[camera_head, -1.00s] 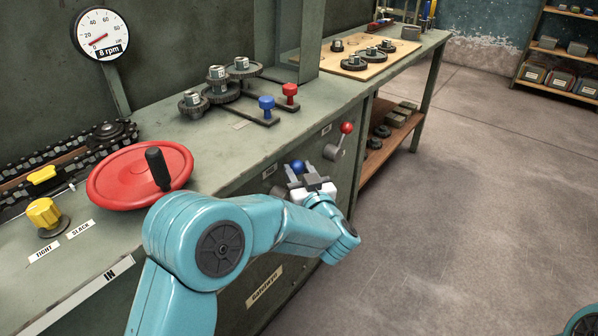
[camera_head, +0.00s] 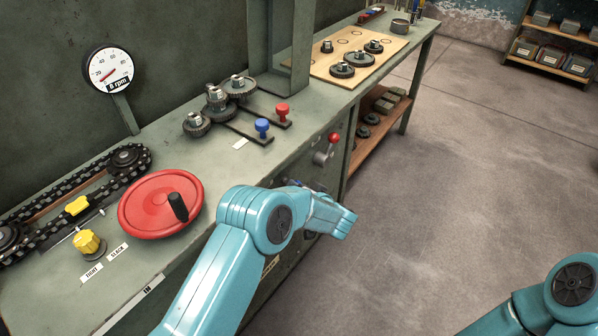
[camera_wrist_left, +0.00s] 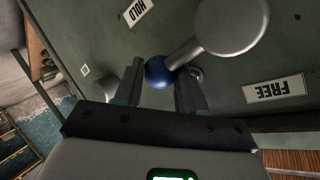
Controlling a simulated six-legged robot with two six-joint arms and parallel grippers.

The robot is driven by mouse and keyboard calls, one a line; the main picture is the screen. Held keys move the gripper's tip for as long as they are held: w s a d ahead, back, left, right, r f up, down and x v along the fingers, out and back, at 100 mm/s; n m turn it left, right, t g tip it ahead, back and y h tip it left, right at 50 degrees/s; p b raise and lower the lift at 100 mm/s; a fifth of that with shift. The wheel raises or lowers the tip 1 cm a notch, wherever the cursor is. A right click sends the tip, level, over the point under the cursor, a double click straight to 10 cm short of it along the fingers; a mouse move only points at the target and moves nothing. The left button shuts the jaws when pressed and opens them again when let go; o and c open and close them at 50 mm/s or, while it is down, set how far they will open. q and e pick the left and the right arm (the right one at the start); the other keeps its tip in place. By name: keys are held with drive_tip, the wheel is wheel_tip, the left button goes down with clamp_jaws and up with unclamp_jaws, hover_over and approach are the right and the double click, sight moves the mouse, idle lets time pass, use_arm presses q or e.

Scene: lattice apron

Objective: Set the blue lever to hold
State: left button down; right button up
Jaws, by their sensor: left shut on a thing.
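In the left wrist view, the blue lever's ball knob (camera_wrist_left: 157,72) sits between the fingers of my left gripper (camera_wrist_left: 160,80), which is shut on it. Its rod runs up right to a round grey hub (camera_wrist_left: 232,22). The HOLD label (camera_wrist_left: 138,12) is at the top and the FREE label (camera_wrist_left: 275,90) at the right. The lever points between the two labels, nearer HOLD. In the head view my left arm hides the knob and most of the gripper. My right gripper is out of view.
A red-knobbed lever (camera_head: 334,138) stands on the bench front, farther along. On the bench top are a red handwheel (camera_head: 150,205), a blue knob (camera_head: 262,126), a red knob (camera_head: 282,111), gears (camera_head: 216,98) and a yellow knob (camera_head: 87,241). The floor at right (camera_head: 450,180) is clear.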

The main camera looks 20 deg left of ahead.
use_arm(q)
drive_tip(key=shift+f+m+g+y+p, duration=0.35)
drive_tip(key=shift+f+m+g, duration=1.25)
drive_tip(key=shift+f+g, duration=0.3)
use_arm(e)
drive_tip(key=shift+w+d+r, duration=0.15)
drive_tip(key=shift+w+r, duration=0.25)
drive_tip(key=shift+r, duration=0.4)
use_arm(q)
drive_tip(key=shift+f, duration=0.1)
drive_tip(key=c, duration=0.9)
unclamp_jaws()
drive_tip(key=shift+c, duration=0.2)
drive_tip(key=p+v, duration=0.1)
drive_tip(key=v, duration=1.5)
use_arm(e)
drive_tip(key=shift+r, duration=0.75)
